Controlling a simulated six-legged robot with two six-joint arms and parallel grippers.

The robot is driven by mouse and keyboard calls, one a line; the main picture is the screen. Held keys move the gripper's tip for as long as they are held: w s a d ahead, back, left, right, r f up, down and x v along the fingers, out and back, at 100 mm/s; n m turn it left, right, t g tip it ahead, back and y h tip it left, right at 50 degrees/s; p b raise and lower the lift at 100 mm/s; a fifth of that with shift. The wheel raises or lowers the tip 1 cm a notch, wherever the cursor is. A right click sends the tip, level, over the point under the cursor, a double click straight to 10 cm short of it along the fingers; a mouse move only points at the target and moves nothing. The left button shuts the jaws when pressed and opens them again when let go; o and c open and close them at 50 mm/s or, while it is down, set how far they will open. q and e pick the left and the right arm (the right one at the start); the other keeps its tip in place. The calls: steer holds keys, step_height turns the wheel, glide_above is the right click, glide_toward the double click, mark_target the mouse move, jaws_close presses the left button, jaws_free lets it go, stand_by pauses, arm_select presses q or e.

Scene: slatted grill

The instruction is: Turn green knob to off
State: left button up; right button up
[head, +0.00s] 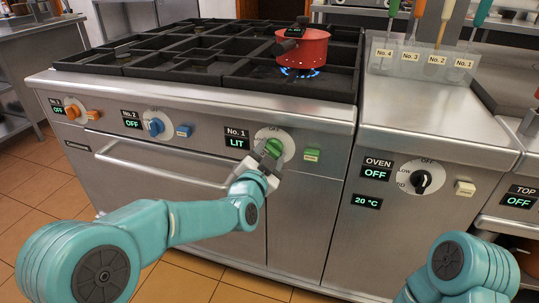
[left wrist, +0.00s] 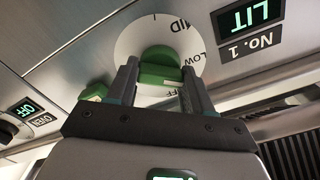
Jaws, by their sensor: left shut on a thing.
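The green knob (head: 274,148) is on the stove's front panel, beside a display (head: 237,138) that reads "No. 1 LIT". My left gripper (head: 268,154) is at the knob and shut on it. In the left wrist view the green knob (left wrist: 160,68) sits between the two fingers (left wrist: 158,85), in front of a white dial (left wrist: 180,35) marked "MID", "LOW" and "OFF". A blue flame (head: 299,72) burns under a red pot (head: 303,46) on the burner. My right arm shows at the lower right of the head view; its gripper is out of view.
A green button (head: 311,155) is just right of the knob. The blue knob (head: 154,127) and orange knob (head: 73,112) are further left, with displays reading "OFF". A black oven knob (head: 422,182) is to the right. An oven handle (head: 160,168) runs below the panel.

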arm_select(q)
steer(key=m, duration=0.5)
steer(key=shift+m, duration=0.3)
steer(key=m+p, duration=0.1)
steer(key=m, duration=0.4)
stand_by(0.4)
steer(key=o, duration=1)
steer(key=shift+o, duration=0.2)
steer(key=p+v, duration=0.1)
steer(key=v, duration=1.5)
steer(key=shift+s, duration=0.2)
